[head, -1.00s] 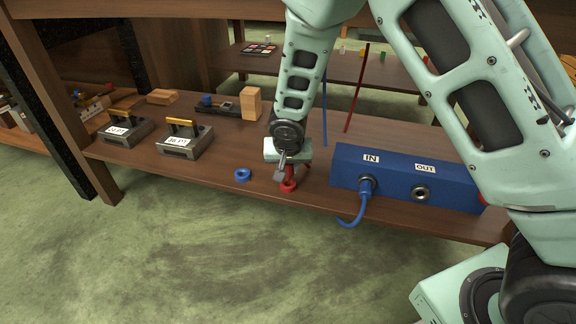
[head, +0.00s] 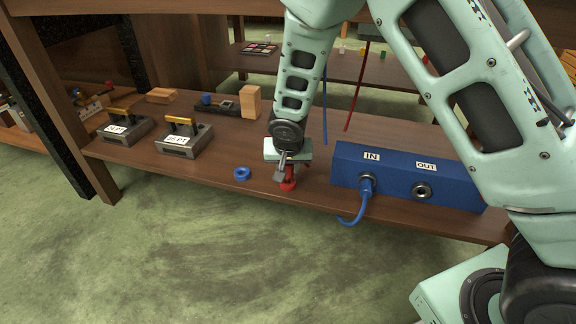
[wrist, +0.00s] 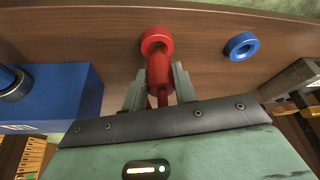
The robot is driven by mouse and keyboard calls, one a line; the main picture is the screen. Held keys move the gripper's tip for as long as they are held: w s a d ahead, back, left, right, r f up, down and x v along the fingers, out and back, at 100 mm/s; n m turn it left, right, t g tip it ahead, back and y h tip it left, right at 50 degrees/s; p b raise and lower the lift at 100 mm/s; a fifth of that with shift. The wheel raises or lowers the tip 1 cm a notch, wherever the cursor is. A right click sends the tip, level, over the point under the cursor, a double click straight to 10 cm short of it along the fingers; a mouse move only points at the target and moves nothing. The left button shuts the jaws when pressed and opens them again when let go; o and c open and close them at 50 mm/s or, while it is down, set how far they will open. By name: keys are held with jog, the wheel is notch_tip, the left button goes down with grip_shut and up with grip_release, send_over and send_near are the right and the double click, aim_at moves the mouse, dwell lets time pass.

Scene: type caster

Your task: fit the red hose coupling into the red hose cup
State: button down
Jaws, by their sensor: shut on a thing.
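My gripper (wrist: 160,88) is shut on the red hose coupling (wrist: 160,72), with one finger on each side of it. The red hose cup (wrist: 152,36) is a short red ring on the brown shelf, just beyond the coupling's end in the wrist view. The coupling overlaps the cup's near rim there; I cannot tell whether it is inside or only above it. In the head view, my gripper (head: 284,165) is low over the shelf's front edge, with the red coupling (head: 291,172) just above the red cup (head: 288,185).
A blue ring cup (head: 242,174) sits to the left on the shelf. A blue box (head: 395,178) marked IN and OUT stands to the right, with a blue hose (head: 357,212) plugged at IN. Two grey blocks with yellow handles (head: 184,140) stand at the left.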

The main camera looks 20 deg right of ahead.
jog(key=shift+f+b, duration=0.85)
jog(key=shift+f, duration=0.2)
jog(key=c, duration=1)
grip_release()
jog(key=shift+c, duration=0.2)
jog(key=p+v, duration=0.8)
jog(key=v, duration=0.9)
jog(key=shift+r, duration=0.25)
jog(key=shift+a, duration=0.1)
